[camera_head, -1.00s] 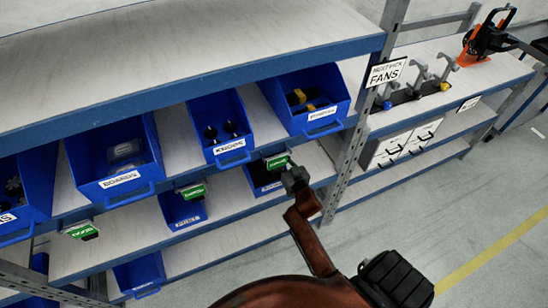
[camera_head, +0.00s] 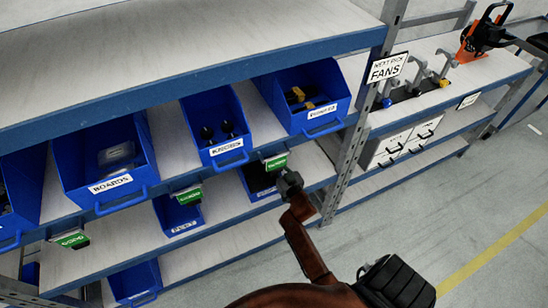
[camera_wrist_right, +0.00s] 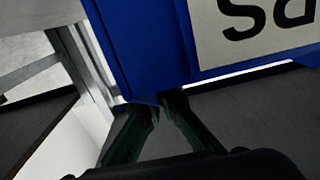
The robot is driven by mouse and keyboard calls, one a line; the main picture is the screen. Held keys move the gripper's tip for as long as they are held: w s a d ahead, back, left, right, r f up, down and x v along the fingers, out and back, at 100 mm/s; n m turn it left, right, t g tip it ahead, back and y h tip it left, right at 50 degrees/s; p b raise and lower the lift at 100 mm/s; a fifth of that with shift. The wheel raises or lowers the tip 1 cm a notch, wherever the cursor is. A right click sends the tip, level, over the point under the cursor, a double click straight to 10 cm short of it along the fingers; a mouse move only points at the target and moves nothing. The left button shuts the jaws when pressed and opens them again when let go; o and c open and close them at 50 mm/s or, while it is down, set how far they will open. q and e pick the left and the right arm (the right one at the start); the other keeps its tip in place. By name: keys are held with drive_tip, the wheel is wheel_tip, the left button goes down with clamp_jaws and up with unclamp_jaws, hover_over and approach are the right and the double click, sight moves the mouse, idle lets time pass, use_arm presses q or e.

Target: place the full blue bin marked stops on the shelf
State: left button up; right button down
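A blue bin (camera_head: 247,186) with dark contents sits on the lower shelf (camera_head: 222,207), under the green tag beside KNOBS. Its label is partly hidden in the head view. In the right wrist view the bin (camera_wrist_right: 150,45) is close, with an upside-down label of which only the letters "PS" show. My right gripper (camera_head: 290,181) is at the bin's right front corner. In the right wrist view its fingers (camera_wrist_right: 165,102) converge on the bin's rim and look shut on it. My left gripper is not in view.
Blue bins marked BOARDS (camera_head: 75,165) and KNOBS (camera_head: 205,108) stand on the shelf above. The FEET bin (camera_head: 175,212) stands to the left on the lower shelf. A grey upright (camera_head: 345,165) is close to the right of my gripper. Green tags (camera_head: 277,162) hang from the upper shelf edge.

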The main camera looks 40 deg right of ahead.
drive_tip(key=c, duration=2.6)
unclamp_jaws()
drive_tip(key=o, duration=0.4)
drive_tip(key=shift+o, duration=0.2)
drive_tip(key=shift+s, duration=0.1)
